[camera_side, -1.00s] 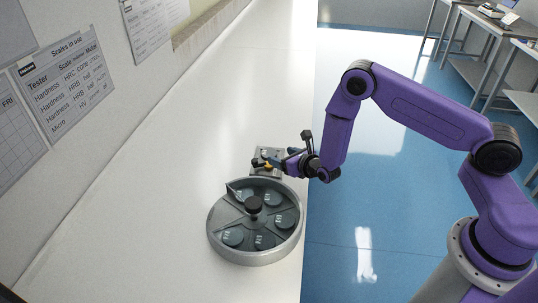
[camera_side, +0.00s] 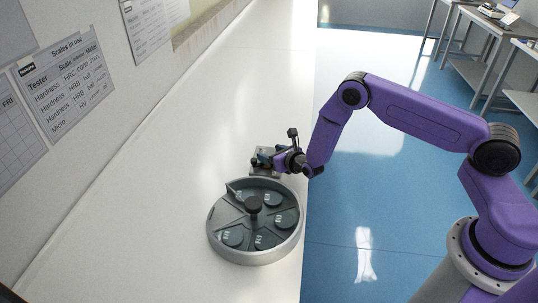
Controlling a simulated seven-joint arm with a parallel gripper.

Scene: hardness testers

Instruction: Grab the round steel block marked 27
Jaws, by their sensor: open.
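A round grey tray (camera_side: 256,257) with a dark central knob (camera_side: 253,203) and divided compartments stands on the white bench. My gripper (camera_side: 263,161) is open, just behind the tray's far rim, over a small grey object. The fingertips are small and dark, and the gripper partly hides that object.
The small grey plate-like object (camera_side: 266,176) sits on the bench behind the tray. The white bench (camera_side: 160,215) is clear to the left and far beyond. Its right edge runs close to the tray, with blue floor (camera_side: 345,270) below. Printed sheets (camera_side: 64,84) hang on the left wall.

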